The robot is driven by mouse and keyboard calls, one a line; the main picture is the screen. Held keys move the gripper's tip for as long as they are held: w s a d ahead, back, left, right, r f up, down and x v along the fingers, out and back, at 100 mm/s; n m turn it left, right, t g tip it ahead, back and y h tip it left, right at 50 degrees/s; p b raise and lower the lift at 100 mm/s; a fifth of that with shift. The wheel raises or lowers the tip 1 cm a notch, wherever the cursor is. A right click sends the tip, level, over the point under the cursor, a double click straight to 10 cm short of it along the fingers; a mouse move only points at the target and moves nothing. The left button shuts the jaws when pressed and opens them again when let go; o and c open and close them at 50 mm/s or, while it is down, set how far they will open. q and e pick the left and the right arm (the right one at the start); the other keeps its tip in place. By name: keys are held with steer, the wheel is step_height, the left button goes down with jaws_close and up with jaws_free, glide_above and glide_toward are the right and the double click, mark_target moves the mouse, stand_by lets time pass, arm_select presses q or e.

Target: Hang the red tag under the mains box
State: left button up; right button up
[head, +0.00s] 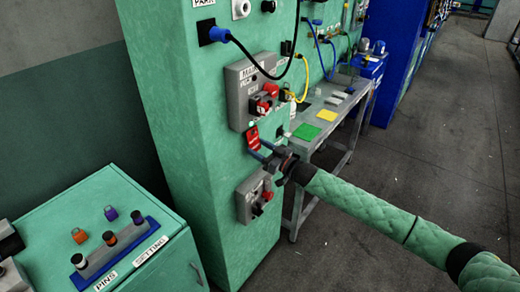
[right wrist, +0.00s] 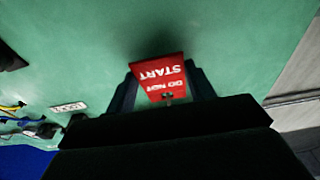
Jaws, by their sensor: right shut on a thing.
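The mains box (head: 237,93) is a grey box on the side of the green press, with a red switch and other red parts on its front. The red tag (head: 253,137) is just below the box's lower right, close to the green panel; whether it touches a hook or the panel I cannot tell. My right gripper (head: 263,150) is shut on the tag, its arm coming in from the right. In the right wrist view the tag (right wrist: 158,74) reads "DO NOT START" upside down and sits between the fingers (right wrist: 163,88). My left gripper is not in view.
A lower grey box (head: 246,198) with a dark and red knob sits below my right gripper. A black cable with a blue plug (head: 218,35) loops above the mains box. A green cabinet (head: 165,195) stands at lower left, a grey bench (head: 318,112) behind. Floor at right is clear.

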stand_by(0.3)
steer(key=o, duration=0.8)
steer(key=shift+o, duration=0.2)
